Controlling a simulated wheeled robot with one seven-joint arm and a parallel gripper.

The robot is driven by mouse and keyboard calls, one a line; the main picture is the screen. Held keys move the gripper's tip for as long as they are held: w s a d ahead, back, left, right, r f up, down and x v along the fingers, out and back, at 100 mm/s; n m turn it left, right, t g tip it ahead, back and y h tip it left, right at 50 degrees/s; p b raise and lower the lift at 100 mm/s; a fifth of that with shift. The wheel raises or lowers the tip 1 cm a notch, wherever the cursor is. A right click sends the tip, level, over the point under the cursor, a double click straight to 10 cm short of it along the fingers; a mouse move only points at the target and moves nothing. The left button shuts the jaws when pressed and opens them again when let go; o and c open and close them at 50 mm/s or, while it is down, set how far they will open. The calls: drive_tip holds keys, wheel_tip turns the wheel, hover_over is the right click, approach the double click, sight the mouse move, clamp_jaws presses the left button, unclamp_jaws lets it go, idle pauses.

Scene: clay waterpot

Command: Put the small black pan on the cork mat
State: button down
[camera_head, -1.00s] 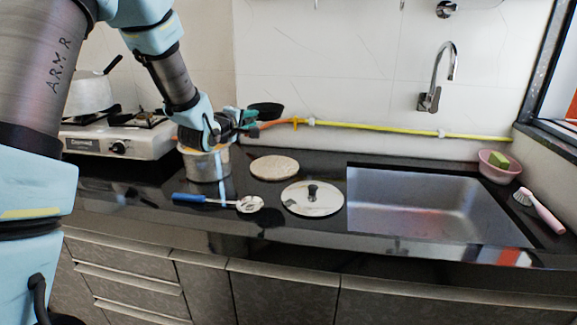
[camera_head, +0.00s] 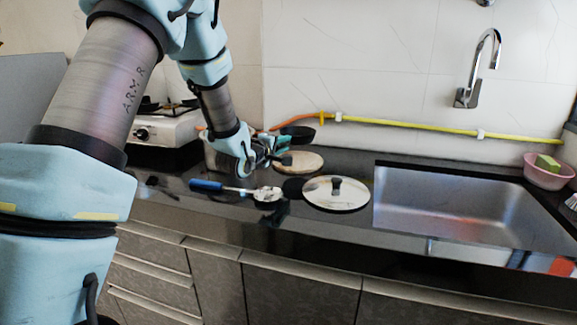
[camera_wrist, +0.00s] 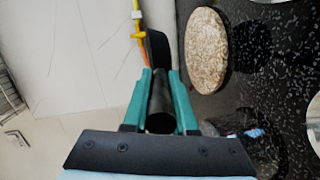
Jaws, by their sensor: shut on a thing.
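The small black pan (camera_head: 300,133) is held in the air above the back edge of the round cork mat (camera_head: 312,162) in the head view. My gripper (camera_head: 277,145) is shut on the pan's handle, left of the pan body. In the wrist view the dark handle (camera_wrist: 160,118) lies between the two green fingers, and the pan (camera_wrist: 158,50) shows edge-on beyond them. The speckled cork mat (camera_wrist: 207,50) lies on the counter to the right of the pan there, apart from it, with its top bare.
A metal pot (camera_head: 216,156) stands behind my gripper. A blue-handled ladle (camera_head: 235,190) and a pan lid (camera_head: 336,192) lie in front of the mat. The sink (camera_head: 460,205) is to the right. A yellow hose (camera_head: 400,126) runs along the wall.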

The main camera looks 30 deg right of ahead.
drive_tip(key=shift+f, duration=3.15)
drive_tip(key=shift+f, duration=0.15)
drive_tip(key=c, duration=0.7)
unclamp_jaws()
drive_tip(key=shift+f, duration=0.1)
drive_tip(key=shift+r+p, duration=0.25)
drive_tip(key=shift+p, duration=0.05)
drive_tip(key=b+v, duration=0.2)
drive_tip(key=v, duration=1)
drive_tip(key=shift+a, duration=0.1)
drive_tip(key=shift+w, duration=0.1)
